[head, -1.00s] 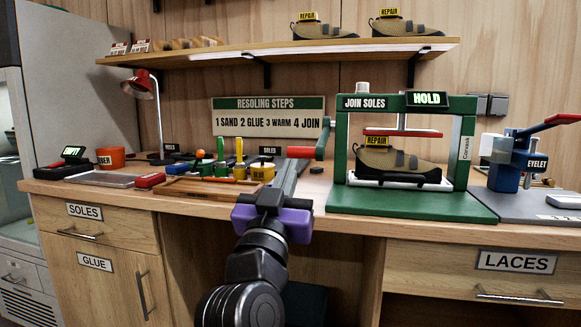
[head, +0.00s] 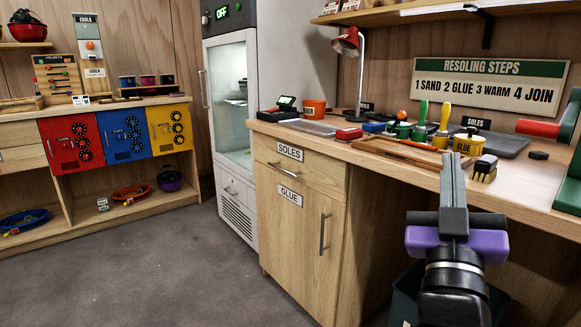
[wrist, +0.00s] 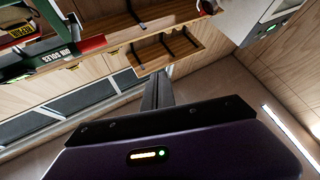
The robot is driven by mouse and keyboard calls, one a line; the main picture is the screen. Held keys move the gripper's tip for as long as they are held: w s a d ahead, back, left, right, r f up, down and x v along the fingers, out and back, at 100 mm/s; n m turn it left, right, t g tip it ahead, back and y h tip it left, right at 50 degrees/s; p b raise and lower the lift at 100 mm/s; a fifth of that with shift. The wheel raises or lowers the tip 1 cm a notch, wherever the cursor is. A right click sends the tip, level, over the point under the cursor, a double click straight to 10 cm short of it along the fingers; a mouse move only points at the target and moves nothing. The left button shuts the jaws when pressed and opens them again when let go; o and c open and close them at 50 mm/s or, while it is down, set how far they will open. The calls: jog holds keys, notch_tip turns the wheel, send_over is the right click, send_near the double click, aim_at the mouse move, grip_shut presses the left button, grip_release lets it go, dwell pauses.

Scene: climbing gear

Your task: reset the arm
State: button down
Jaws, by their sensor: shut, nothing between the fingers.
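My gripper (head: 453,182) is at the lower right of the head view, on my dark arm with its purple housing. Its grey fingers are together, with nothing between them, and point up toward the front edge of the workbench (head: 340,142). In the wrist view the closed fingers (wrist: 158,92) stand beyond the purple housing, apart from any object there. Part of the bench front behind my arm is hidden.
The bench holds a yellow glue pot (head: 468,143), a brush block (head: 484,168), a wooden tray (head: 395,155), an orange tub (head: 314,109) and a red lamp (head: 346,42). A glass-door cabinet (head: 230,105) stands left of it. Grey floor (head: 150,260) is clear at the left.

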jog(key=s+a+f+n+y, duration=0.2)
jog(key=s+f+y, duration=0.2)
jog(key=f, duration=0.3)
jog(key=s+a+f+n+g+y, duration=0.1)
jog(key=s+a+f+n+y, duration=0.2)
jog(key=f, duration=0.4)
jog(key=s+a+f+n+y, duration=0.1)
jog(key=s+f+y, duration=0.35)
jog(key=f, duration=0.25)
jog(key=s+d+f+m+g+h, duration=0.1)
jog(key=s+f+m+g, duration=0.1)
jog(key=s+f, duration=0.5)
jog(key=s+d+f+m+g+h, duration=0.1)
jog(key=s+f+g, duration=0.2)
jog(key=s, duration=0.9)
jog(key=s+f+m+g+h, duration=0.1)
jog(key=s+f+m+g, duration=0.1)
jog(key=s+f, duration=0.55)
notch_tip(320, 180, up, 33)
jog(key=s+p, duration=0.1)
jog(key=p, duration=3)
jog(key=shift+s+d, duration=0.2)
jog(key=shift+d, duration=0.05)
